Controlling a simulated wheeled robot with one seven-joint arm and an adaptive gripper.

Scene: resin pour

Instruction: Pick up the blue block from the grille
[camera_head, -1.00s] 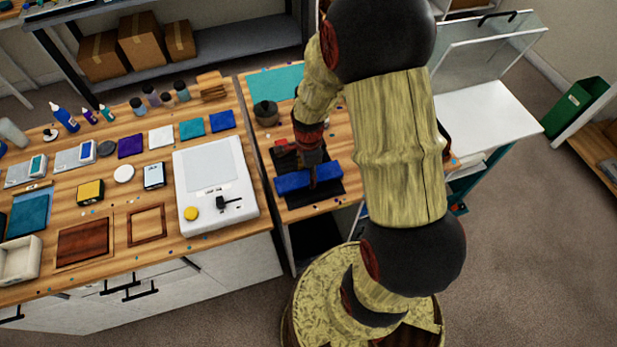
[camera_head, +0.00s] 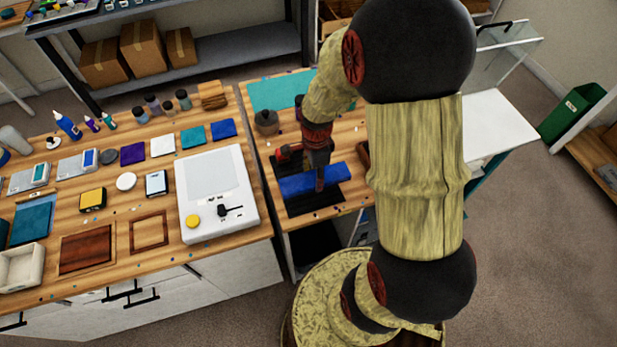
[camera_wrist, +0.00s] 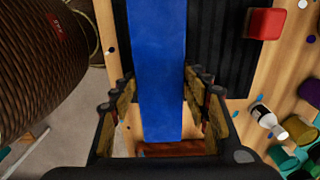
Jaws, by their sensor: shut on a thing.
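The long blue block (camera_head: 300,184) lies across the view over the black grille (camera_head: 318,205) on the small wooden table. My gripper (camera_head: 319,184) comes down from above at the block's middle. In the wrist view the block (camera_wrist: 158,60) runs lengthwise between the two fingers of my gripper (camera_wrist: 160,92), which is shut on it. The ribbed black grille (camera_wrist: 225,55) shows beside and behind the block. The gap between block and grille is hard to judge.
A red item (camera_wrist: 265,24) sits beside the grille. A dark pot (camera_head: 266,122) and a teal mat (camera_head: 280,92) are behind. A white device (camera_head: 240,215) stands on the left bench.

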